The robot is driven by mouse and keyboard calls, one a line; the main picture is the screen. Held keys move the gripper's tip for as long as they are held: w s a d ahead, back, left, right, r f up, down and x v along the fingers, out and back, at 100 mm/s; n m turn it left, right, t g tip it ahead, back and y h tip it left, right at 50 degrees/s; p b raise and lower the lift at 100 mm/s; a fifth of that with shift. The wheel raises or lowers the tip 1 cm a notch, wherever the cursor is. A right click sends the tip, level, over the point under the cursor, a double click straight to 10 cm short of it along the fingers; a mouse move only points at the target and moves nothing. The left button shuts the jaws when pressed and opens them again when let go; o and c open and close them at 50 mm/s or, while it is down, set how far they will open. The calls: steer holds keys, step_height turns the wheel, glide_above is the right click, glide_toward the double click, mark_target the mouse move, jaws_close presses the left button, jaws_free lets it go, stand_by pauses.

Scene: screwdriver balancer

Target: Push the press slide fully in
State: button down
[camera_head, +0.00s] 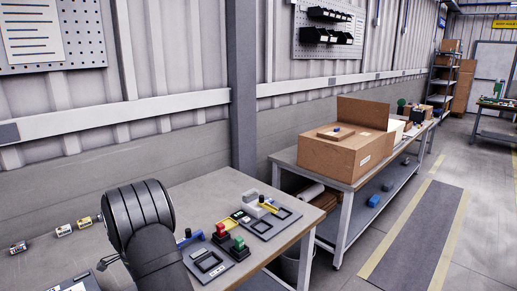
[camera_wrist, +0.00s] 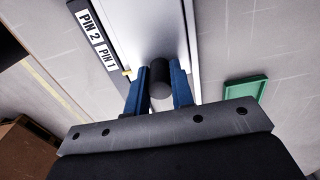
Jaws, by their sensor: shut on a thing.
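In the wrist view, my gripper (camera_wrist: 160,67) has its two blue fingers on either side of a dark round knob (camera_wrist: 160,84), shut on it. The knob stands in front of a pale, smooth strip (camera_wrist: 150,28) with straight raised edges, which looks like the press slide or its channel. Labels reading PIN 2 and PIN 1 (camera_wrist: 98,40) sit on a dark bar to its left. How far in the slide sits cannot be told. In the head view, my black arm covers part of the bench, and the knob cannot be made out.
A green tray (camera_wrist: 245,92) lies to the right in the wrist view. In the head view, dark fixtures with a red button (camera_head: 221,230) and a green button (camera_head: 239,243) stand on the grey bench (camera_head: 200,196). A cardboard box (camera_head: 345,155) sits on the bench behind.

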steer(key=shift+s+a, duration=2.2)
steer(key=shift+a, duration=0.1)
steer(key=c, duration=1.2)
jaws_free()
steer(key=shift+s, duration=0.1)
steer(key=shift+o, duration=0.2)
step_height(320, 180, up, 7)
